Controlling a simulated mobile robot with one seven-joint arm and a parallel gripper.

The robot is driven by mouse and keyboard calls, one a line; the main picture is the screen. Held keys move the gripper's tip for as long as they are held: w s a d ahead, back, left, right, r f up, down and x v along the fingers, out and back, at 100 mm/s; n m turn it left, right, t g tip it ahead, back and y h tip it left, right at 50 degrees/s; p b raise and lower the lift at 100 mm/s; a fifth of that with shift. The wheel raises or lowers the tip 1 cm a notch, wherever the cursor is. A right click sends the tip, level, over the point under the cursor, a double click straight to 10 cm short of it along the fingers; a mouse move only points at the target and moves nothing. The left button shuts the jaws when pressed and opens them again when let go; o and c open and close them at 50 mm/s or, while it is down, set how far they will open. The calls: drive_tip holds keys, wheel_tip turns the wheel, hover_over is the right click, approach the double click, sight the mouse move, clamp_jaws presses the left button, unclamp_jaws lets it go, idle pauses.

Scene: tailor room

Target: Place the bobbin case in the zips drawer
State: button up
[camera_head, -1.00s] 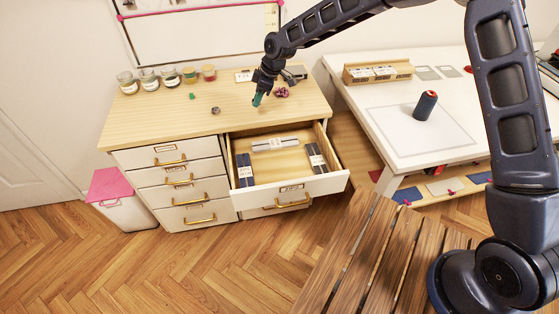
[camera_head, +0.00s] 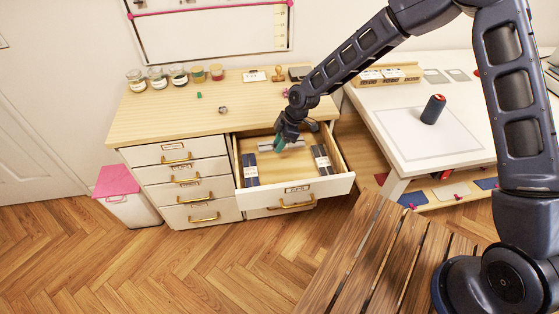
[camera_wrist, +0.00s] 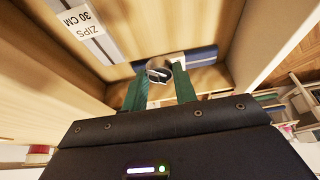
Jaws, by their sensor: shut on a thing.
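My gripper (camera_head: 279,144) is inside the open top-right drawer (camera_head: 298,189), over its rear part. In the wrist view, its green fingers (camera_wrist: 160,92) are shut on a small silvery round piece, the bobbin case (camera_wrist: 158,74). It is held above the wooden drawer floor; the exact gap is hard to judge. In the head view the case is hidden by the gripper. The drawer holds dark zip packs at the left (camera_head: 250,168) and right (camera_head: 321,159), and a pale one (camera_head: 296,143) at the back, partly covered by my gripper. One pack in the wrist view reads "ZIPS 30 CM" (camera_wrist: 80,22).
Jars (camera_head: 178,76), a green bit (camera_head: 199,95) and a small grey piece (camera_head: 223,110) stand on the cabinet top (camera_head: 160,110). A white table (camera_head: 440,150) with a dark spool (camera_head: 433,109) is at the right. The drawer's middle floor is clear.

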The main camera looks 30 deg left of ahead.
sight(276, 167)
wheel_tip(276, 167, down, 10)
drive_tip(key=shift+r, duration=0.15)
idle(0.4)
drive_tip(key=o, duration=0.9)
drive_tip(key=shift+o, duration=0.2)
drive_tip(key=v, duration=1.2)
